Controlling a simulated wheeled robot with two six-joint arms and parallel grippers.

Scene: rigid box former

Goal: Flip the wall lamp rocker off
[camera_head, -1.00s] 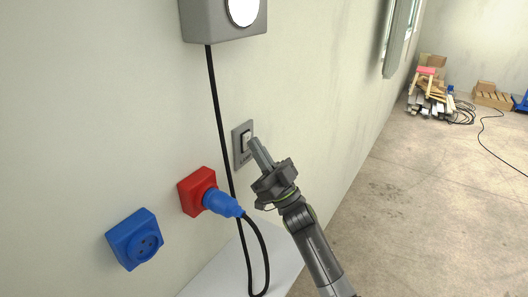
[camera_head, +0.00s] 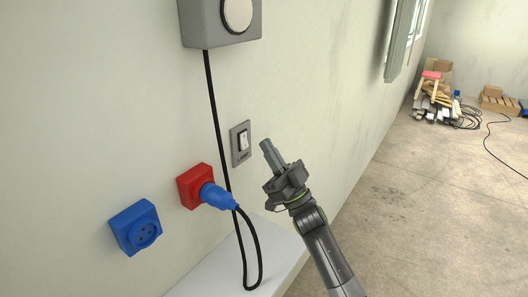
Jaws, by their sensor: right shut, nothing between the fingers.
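The rocker switch (camera_head: 243,140) is a white rocker in a grey plate (camera_head: 235,152) on the wall, in the middle of the head view. The wall lamp (camera_head: 238,14) is a grey box with a round face at the top; its face is dull grey, not glowing. My right gripper (camera_head: 267,147) is shut and empty, a little to the right of the switch plate and apart from it. My left gripper is not in view.
A red socket (camera_head: 194,187) holds a blue plug (camera_head: 217,197) with a hanging black cable (camera_head: 257,255). A blue socket (camera_head: 135,228) is at lower left. A white ledge (camera_head: 205,275) lies below. Open floor is at right.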

